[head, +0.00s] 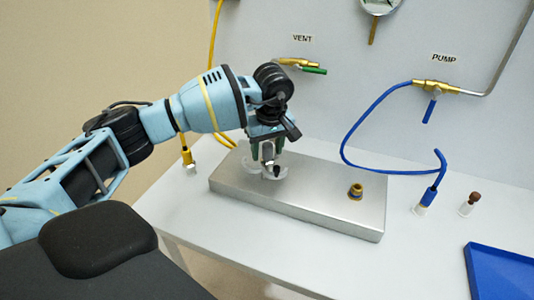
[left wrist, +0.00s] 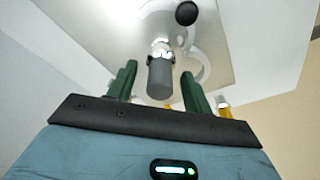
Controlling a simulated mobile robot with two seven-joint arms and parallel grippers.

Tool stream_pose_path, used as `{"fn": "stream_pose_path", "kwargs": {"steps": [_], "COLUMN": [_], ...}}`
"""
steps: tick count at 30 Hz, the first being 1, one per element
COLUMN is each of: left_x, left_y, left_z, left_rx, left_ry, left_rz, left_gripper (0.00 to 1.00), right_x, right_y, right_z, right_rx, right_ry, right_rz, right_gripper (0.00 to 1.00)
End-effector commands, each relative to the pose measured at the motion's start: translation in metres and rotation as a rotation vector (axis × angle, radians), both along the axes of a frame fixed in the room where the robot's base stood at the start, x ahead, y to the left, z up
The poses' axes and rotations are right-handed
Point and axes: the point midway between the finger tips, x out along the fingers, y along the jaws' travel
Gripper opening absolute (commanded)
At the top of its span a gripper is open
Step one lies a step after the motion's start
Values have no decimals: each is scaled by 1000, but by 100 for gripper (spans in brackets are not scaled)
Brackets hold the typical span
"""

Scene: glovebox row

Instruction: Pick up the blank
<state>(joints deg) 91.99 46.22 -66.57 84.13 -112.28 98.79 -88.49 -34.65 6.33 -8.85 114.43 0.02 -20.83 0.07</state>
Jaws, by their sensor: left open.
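A grey cylinder with a pale metal collar, which looks like the blank (left wrist: 160,78), stands between the two green fingers of my left gripper (left wrist: 158,70) in the left wrist view. Gaps show on both sides of it, so the fingers are open around it and not closed on it. In the head view my left gripper (head: 266,150) is low over the left part of the metal block (head: 310,198). There the blank is mostly hidden by the fingers. A pale open clamp (head: 251,164) lies around or beside its foot; I cannot tell which. My right gripper is out of view.
A brass fitting (head: 356,190) stands on the block's right part. A blue hose (head: 345,150) hangs from the pump valve (head: 437,86). A brown-topped piece (head: 471,203) and a blue tray (head: 500,270) are at the right. A vent valve (head: 300,64) is on the wall behind.

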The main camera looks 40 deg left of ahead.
Motion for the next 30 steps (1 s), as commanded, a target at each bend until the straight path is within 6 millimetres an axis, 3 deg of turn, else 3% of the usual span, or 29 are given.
{"fn": "stream_pose_path", "kwargs": {"steps": [8,19,30], "left_x": [0,0,1], "left_y": [0,0,0], "left_z": [-2,-2,3], "left_rx": [0,0,0], "left_ry": [0,0,-2], "left_rz": [0,0,0], "left_gripper": [48,0,0], "right_x": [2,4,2], "right_y": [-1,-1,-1], "right_z": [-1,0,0], "right_rx": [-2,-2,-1], "right_ry": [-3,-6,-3], "right_rz": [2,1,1], "right_gripper": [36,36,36]}}
